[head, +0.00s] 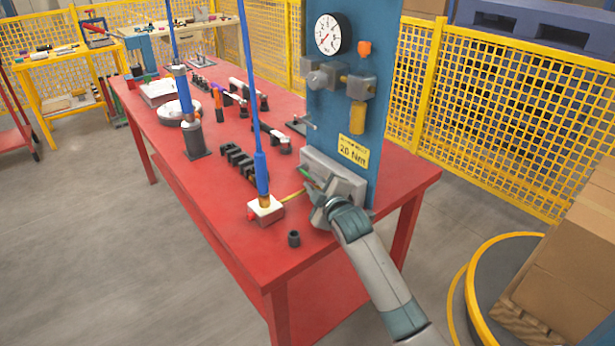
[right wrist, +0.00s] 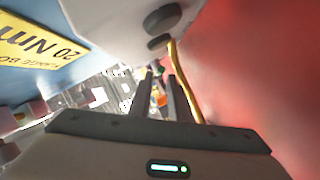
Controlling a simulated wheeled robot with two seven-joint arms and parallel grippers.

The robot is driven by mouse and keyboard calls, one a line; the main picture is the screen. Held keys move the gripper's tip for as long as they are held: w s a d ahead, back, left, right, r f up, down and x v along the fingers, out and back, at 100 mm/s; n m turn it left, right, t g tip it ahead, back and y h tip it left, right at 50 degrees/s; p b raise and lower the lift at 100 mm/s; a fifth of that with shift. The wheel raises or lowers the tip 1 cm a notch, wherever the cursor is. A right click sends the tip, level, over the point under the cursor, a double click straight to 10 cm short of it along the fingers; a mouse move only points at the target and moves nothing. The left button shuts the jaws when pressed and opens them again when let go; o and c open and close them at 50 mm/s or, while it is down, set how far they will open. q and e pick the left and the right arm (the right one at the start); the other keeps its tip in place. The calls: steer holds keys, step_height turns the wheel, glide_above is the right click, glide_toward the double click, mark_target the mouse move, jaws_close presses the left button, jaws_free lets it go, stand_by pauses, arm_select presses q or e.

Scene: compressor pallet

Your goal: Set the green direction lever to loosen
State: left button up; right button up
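A green piece, which looks like the direction lever (head: 305,173), shows at the front of the light grey box at the foot of the blue panel. My right gripper (head: 317,188) is at that box, just below and right of the green piece. In the right wrist view the two dark fingers of my right gripper (right wrist: 160,92) are apart with a narrow gap. A small dark green bit (right wrist: 160,70) shows near their tips; I cannot tell whether they touch it. The lever's setting cannot be read. My left gripper is not in view.
The blue panel (head: 370,70) carries a gauge (head: 328,35) and a yellow 20 Nm label (head: 353,150). A yellow hose (right wrist: 188,85) runs close beside the right fingers. A white block with a blue rod (head: 262,160) and a black socket (head: 294,239) stand on the red table (head: 240,240).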

mark_target(307, 176)
steer(key=shift+x, duration=2.3)
steer(key=shift+c, duration=0.3)
jaws_close()
